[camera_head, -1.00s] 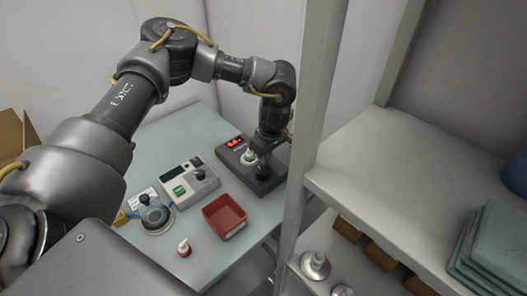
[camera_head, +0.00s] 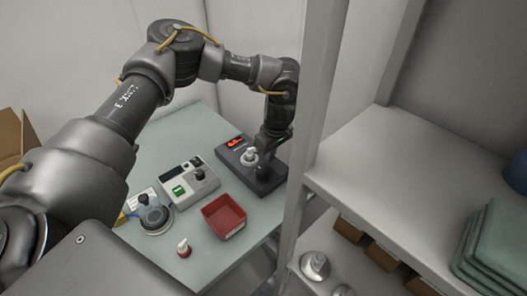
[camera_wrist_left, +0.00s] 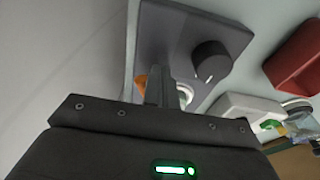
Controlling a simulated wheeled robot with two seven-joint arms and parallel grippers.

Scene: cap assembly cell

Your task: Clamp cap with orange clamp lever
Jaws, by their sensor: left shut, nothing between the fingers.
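The dark clamping device (camera_head: 232,157) with a red lit display stands at the back right of the table. A white cap (camera_head: 250,153) sits on it, and in the left wrist view a white rounded part (camera_wrist_left: 185,92) shows partly behind the fingers. The orange clamp lever (camera_wrist_left: 141,86) shows beside the fingers on their left; its full shape is hidden. My left gripper (camera_wrist_left: 158,84) is shut and empty, close to the lever and the cap. Whether it touches the lever I cannot tell. A black knob (camera_wrist_left: 210,61) stands on the device's plate. My right gripper is not in view.
A red bin (camera_head: 224,215), a grey box with a green button (camera_head: 188,184), a round clear-topped fixture (camera_head: 155,217) and a loose red-and-white cap (camera_head: 184,248) are on the table (camera_head: 158,152). A shelf post (camera_head: 312,120) rises close right of my left arm.

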